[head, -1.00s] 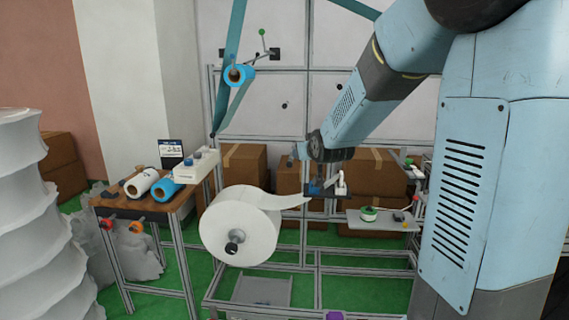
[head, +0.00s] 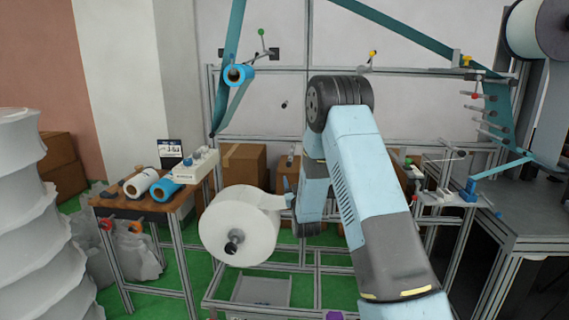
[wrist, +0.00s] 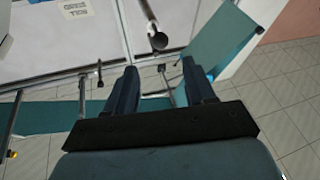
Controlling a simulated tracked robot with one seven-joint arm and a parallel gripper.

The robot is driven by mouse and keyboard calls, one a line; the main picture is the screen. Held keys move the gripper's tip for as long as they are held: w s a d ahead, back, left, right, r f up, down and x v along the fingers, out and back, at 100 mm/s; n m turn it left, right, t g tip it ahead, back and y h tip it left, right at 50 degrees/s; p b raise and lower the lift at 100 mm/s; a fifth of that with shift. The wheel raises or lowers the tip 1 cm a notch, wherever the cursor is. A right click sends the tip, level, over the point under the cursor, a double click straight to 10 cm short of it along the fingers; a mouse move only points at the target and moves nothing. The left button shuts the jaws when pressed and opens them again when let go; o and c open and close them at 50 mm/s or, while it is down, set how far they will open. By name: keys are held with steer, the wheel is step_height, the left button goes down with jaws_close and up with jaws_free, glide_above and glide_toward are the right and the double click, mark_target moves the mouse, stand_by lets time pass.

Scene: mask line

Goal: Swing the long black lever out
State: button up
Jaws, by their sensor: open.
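My gripper (wrist: 158,76) is open in the wrist view, with its two dark fingers apart and nothing between them. A grey rod with a dark round end (wrist: 158,40) shows just beyond the fingertips; I cannot tell if it is the long black lever. A thin dark lever-like piece (wrist: 99,74) stands left of the left finger, apart from it. In the head view my arm covers the middle of the frame, and I cannot make out the gripper clearly. No long black lever can be named with certainty there.
A teal strip (wrist: 225,45) runs at the right of the wrist view. In the head view a large white roll (head: 240,222) hangs left of my arm. A table (head: 145,207) with small rolls stands farther left. A machine with a dark top (head: 530,205) is at the right.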

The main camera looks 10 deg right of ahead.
steer(key=x, duration=1.3)
steer(key=shift+w+f+t, duration=0.15)
steer(key=shift+f+t, duration=0.15)
steer(key=shift+f, duration=0.05)
